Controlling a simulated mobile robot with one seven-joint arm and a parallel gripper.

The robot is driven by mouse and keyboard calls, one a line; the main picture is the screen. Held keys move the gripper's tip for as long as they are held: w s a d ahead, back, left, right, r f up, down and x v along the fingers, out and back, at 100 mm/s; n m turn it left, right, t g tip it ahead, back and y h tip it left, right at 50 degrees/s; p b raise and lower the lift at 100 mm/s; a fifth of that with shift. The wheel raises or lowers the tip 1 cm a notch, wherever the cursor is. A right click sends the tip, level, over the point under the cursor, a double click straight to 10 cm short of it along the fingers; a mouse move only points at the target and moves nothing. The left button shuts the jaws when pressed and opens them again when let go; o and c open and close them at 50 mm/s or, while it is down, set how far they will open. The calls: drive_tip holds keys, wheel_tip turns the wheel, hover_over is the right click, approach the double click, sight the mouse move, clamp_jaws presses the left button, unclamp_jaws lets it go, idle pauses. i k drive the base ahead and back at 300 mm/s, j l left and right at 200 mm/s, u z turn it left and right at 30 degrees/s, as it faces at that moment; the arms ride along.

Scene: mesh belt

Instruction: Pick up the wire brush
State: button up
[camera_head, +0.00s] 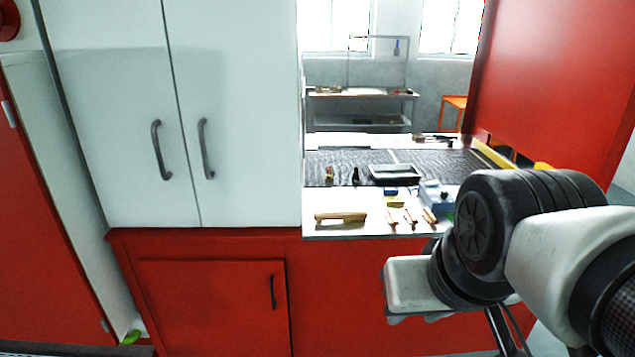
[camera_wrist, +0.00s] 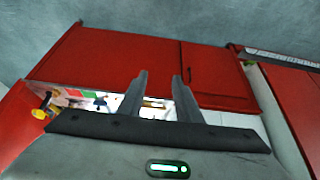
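A long wooden-handled tool (camera_head: 341,217) lies on the front left of the white worktop (camera_head: 318,230) in the head view. It looks like the wire brush, but its bristles are too small to make out. Several smaller wooden-handled tools (camera_head: 410,216) lie to its right, and one of them could also be a brush. My gripper shows in the wrist view (camera_wrist: 160,77) with its two fingers apart and nothing between them. My arm is right of and in front of the worktop, well apart from the tools. I cannot make out the brush in the wrist view.
A dark mesh belt (camera_head: 340,165) with a black tray (camera_head: 395,173) lies behind the tools. A blue box (camera_head: 436,197) stands at the right. Red cabinets (camera_head: 345,290) front the worktop. White cupboard doors (camera_head: 235,110) rise at its left, and a red panel (camera_head: 560,80) at right.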

sight(360, 216)
drive_tip(key=i+j+z, duration=0.2)
drive_tip(key=i, duration=0.3)
drive_tip(key=i+z, duration=0.15)
drive_tip(key=i, duration=0.35)
drive_tip(key=i+j+z, duration=0.2)
drive_tip(key=i, duration=0.3)
drive_tip(key=j, duration=0.1)
